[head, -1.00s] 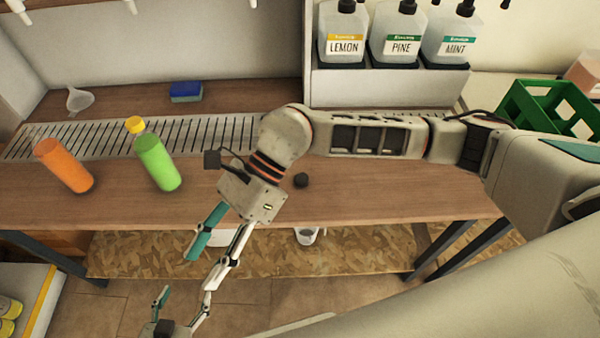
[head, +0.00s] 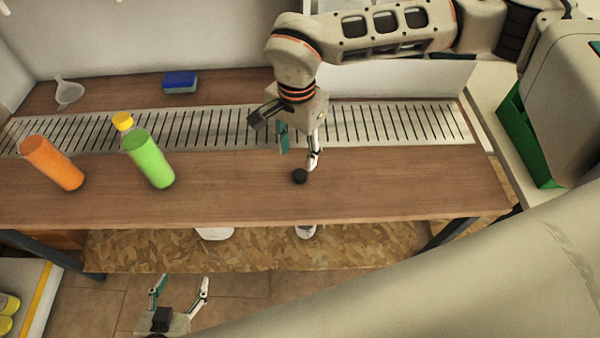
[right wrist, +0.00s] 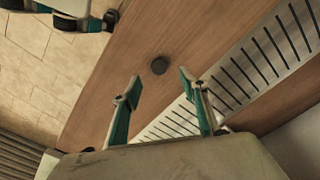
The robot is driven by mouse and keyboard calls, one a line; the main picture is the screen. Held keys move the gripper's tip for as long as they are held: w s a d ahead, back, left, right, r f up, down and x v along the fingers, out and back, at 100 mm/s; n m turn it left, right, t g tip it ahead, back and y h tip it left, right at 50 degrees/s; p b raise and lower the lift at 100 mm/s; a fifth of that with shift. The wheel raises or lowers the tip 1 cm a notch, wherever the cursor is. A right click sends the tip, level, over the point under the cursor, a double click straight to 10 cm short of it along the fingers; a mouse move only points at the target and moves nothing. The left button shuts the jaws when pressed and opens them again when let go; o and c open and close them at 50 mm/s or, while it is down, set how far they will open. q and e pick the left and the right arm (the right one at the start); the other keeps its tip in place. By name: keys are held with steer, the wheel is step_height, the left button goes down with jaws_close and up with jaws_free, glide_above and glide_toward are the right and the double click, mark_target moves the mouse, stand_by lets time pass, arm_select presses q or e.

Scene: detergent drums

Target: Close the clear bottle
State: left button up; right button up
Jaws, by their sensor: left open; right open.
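A black cap (head: 300,176) lies on the wooden bench; it also shows in the right wrist view (right wrist: 159,65). My right gripper (head: 298,157) is open above and just behind the cap, pointing down at the bench. In the right wrist view its open fingers (right wrist: 160,85) have the cap just beyond their tips, with nothing between them. An orange-filled bottle (head: 52,163) with no visible cap and a green-filled bottle (head: 149,160) topped by a yellow cap (head: 122,120) stand to the left. I cannot tell which is the clear bottle. My left gripper (head: 181,284) is open and empty, low before the bench.
A slotted metal strip (head: 400,123) runs along the bench behind the bottles. A blue sponge (head: 180,82) and a white funnel (head: 69,92) lie at the back. A green crate (head: 528,135) stands at the right. The bench between green bottle and cap is clear.

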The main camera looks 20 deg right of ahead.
mark_target(300, 175)
steer(key=shift+f, duration=1.35)
